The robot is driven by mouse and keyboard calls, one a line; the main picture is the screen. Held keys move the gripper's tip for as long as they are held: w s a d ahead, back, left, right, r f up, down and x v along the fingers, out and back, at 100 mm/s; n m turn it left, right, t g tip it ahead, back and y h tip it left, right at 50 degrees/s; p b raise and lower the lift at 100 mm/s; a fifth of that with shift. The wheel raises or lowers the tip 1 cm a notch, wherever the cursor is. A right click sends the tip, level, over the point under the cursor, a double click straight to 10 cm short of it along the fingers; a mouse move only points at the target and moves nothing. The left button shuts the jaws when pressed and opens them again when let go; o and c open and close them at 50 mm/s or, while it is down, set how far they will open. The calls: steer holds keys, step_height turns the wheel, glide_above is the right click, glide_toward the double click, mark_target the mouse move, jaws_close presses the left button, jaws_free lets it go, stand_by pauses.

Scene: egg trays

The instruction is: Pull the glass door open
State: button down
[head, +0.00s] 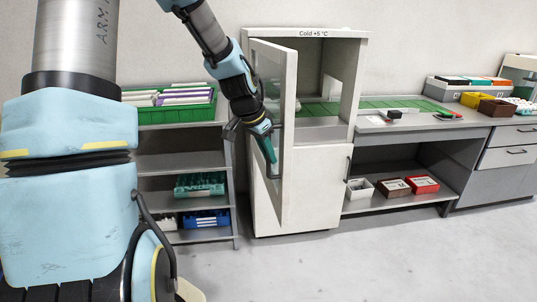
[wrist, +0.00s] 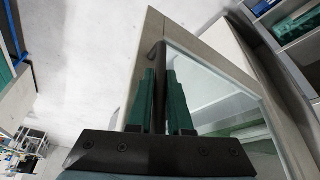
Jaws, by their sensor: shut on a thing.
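The glass door (head: 291,135) of the cold cabinet (head: 327,132) stands swung open, its pale frame edge toward me in the head view. My gripper (head: 271,157) is at the door's outer side. In the wrist view my gripper's green fingers (wrist: 161,98) are on either side of the dark bar handle (wrist: 160,62) and shut on it. In the head view the handle is mostly hidden by the gripper.
The cabinet's inside shows green trays (head: 318,108). A shelf rack (head: 184,170) with boxes stands left of the cabinet. A counter (head: 410,122) with shelf boxes stands to the right. The floor (head: 330,265) in front is clear.

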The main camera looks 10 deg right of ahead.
steer(key=shift+w+a, duration=0.1)
steer(key=shift+a, duration=0.3)
steer(key=c, duration=0.8)
jaws_free()
steer(key=shift+c, duration=0.2)
steer(key=b+v, duration=0.1)
steer(key=v, duration=0.9)
steer(key=shift+r+b, duration=0.35)
steer(key=shift+r, duration=0.05)
steer(key=shift+a, duration=0.1)
